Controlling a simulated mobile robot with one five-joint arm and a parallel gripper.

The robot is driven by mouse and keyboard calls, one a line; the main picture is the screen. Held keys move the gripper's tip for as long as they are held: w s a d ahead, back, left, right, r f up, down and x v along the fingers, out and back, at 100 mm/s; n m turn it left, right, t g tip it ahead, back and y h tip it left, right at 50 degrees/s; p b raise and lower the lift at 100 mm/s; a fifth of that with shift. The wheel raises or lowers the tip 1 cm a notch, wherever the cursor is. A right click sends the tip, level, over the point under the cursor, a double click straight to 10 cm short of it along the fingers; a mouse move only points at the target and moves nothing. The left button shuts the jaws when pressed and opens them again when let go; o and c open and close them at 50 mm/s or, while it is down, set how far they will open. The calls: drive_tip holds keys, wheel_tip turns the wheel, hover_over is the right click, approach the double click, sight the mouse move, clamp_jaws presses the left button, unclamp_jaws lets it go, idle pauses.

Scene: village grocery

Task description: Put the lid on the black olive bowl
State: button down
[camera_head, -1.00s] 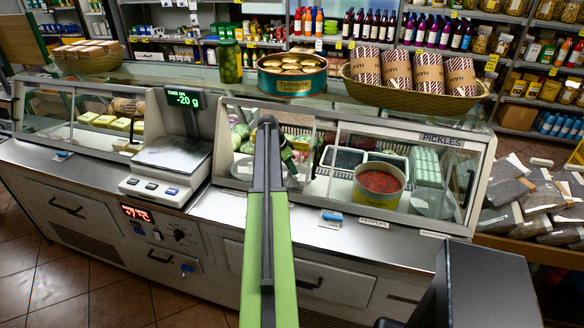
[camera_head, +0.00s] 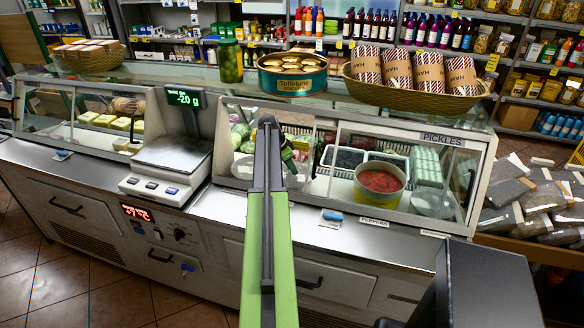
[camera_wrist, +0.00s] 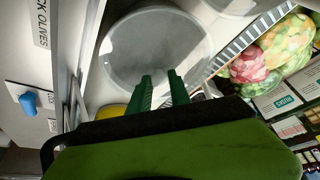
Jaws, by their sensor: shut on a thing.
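My gripper (camera_wrist: 160,78) reaches into the display case, its two green fingers a little apart. It is shut on the round, translucent grey lid (camera_wrist: 160,45), which fills the upper middle of the wrist view. The exact grip point is not clear. In the head view, my gripper (camera_head: 292,160) is behind the left glass, and a pale rim of the lid (camera_head: 242,169) shows left of my arm. A label ending "CK OLIVES" (camera_wrist: 40,22) is beside it. A small yellow patch (camera_wrist: 110,111) shows below the lid; I cannot tell whether it is the olive bowl, which is otherwise hidden.
A bowl of red peppers (camera_head: 379,184) stands to the right, with another clear lid (camera_head: 432,202) beside it. The case's glass front and frame are close around my arm. A scale (camera_head: 172,160) stands left. Wrapped vegetables (camera_wrist: 275,45) lie at the wrist view's right.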

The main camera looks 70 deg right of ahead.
idle(0.4)
drive_tip(key=c, duration=1.1)
unclamp_jaws()
drive_tip(key=shift+o, duration=0.2)
drive_tip(key=o, duration=0.4)
drive_tip(key=shift+r, duration=0.1)
wheel_tip(320, 180, up, 7)
drive_tip(key=p, duration=0.7)
clamp_jaws()
